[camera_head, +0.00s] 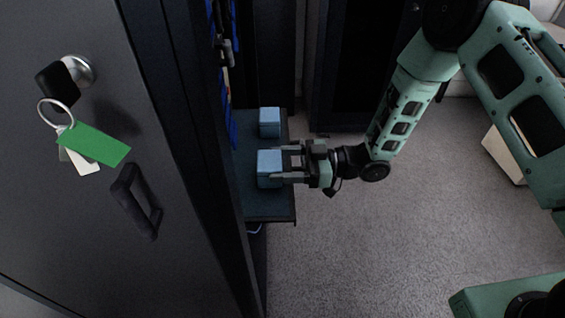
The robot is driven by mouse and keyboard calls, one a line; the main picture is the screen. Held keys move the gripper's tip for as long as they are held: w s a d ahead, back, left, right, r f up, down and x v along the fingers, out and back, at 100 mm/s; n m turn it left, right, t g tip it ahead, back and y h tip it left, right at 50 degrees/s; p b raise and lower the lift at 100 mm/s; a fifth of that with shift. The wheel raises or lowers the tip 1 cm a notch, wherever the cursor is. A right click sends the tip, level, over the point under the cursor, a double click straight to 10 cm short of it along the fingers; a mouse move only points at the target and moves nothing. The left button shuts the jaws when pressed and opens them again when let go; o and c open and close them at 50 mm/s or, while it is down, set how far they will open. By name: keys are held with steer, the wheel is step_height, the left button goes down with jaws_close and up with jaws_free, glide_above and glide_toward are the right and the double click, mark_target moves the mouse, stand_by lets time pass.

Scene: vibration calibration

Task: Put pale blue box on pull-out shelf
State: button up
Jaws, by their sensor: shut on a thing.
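Two pale blue boxes show in the head view. The nearer pale blue box (268,164) is between the fingers of my gripper (284,163), which is shut on it. This box is at the pull-out shelf (267,206), over its dark surface; I cannot tell whether it touches the shelf. The farther pale blue box (269,119) stands on the same shelf, behind the held one and apart from it. My gripper reaches in from the right, and its fingers cover part of the held box.
A dark cabinet door (110,190) with a handle (136,200) stands open at the left. Keys with a green tag (93,145) hang from its lock. Blue cables (231,120) run beside the shelf. The grey carpet (350,240) right of the shelf is clear.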

steer(key=o, duration=0.7)
steer(key=shift+f, duration=0.15)
steer(key=shift+c, duration=0.2)
steer(key=o, duration=0.4)
